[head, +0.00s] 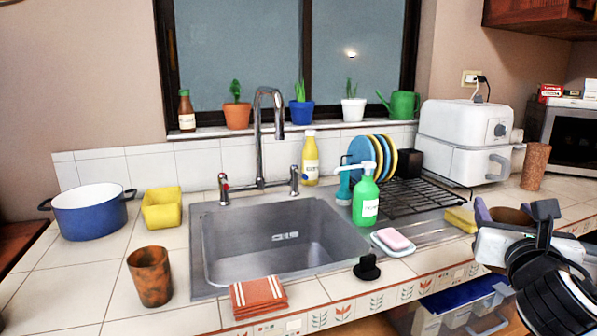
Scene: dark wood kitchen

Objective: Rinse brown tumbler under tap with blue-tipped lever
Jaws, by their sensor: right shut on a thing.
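My right gripper (514,214) is at the right, over the counter's front edge. It is shut on a brown, round-topped thing (511,216), mostly hidden by the gripper; I cannot tell its full shape. A mottled rusty-brown tumbler (150,277) stands upright on the counter left of the sink. A mottled light-brown cylinder (536,166) stands at the far right. The chrome tap (258,140) rises behind the sink (270,240). Its left lever (223,188) has a red tip; its right lever (295,180) seems to carry a small blue tip. No water shows. My left gripper is out of view.
A green soap bottle (366,203), a pink soap on a dish (393,238) and a black stopper (367,268) stand right of the sink. A rack with plates (372,160) is behind. An orange cloth (258,296) lies in front. An open drawer (470,305) juts out below.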

